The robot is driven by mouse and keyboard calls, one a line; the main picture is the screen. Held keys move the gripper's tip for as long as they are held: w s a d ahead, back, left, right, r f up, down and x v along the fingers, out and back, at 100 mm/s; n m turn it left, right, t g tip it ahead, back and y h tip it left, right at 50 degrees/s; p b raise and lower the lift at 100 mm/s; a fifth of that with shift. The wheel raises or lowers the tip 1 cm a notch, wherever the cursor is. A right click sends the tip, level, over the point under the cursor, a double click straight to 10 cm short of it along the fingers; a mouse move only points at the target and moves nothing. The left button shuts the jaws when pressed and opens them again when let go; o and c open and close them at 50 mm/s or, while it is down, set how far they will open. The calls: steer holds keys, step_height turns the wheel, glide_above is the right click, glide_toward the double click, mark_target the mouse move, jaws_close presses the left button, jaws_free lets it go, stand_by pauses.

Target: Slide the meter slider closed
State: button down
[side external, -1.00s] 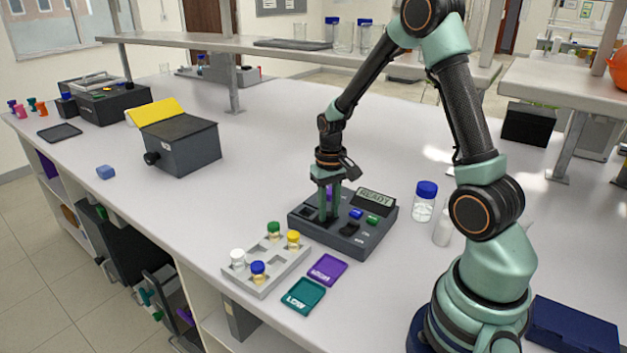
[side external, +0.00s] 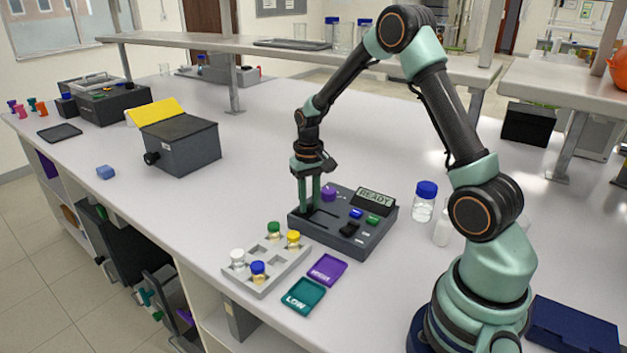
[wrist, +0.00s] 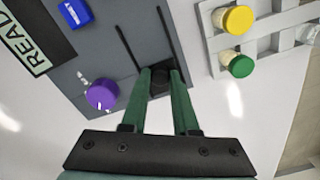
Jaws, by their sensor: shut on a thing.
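The meter (side external: 340,235) is a dark grey box on the bench with a READY display (side external: 375,196). Its slider (wrist: 159,80) is a dark block in a track, between my two green fingertips in the wrist view. My gripper (side external: 309,208) is shut on the slider at the left end of the meter; it also shows in the wrist view (wrist: 159,85). The fingers hide much of the slider. Two dark track lines (wrist: 125,42) run away from it over the meter's top. A purple knob (wrist: 102,95) sits beside the slider.
A vial rack (side external: 262,275) with several capped vials stands in front of the meter. Purple (side external: 327,269) and teal (side external: 303,297) trays lie in front of it. A blue-capped jar (side external: 425,202) stands to the right.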

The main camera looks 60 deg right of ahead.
mark_target(309, 205)
steer(key=shift+w+d+r, duration=0.1)
steer(key=shift+w+d, duration=0.1)
steer(key=shift+w, duration=0.05)
steer(key=c, duration=0.8)
jaws_free()
steer(key=shift+c, duration=0.2)
steer(key=shift+o, duration=0.9)
steer(key=shift+a, duration=0.1)
steer(key=shift+s, duration=0.1)
step_height(309, 205, up, 12)
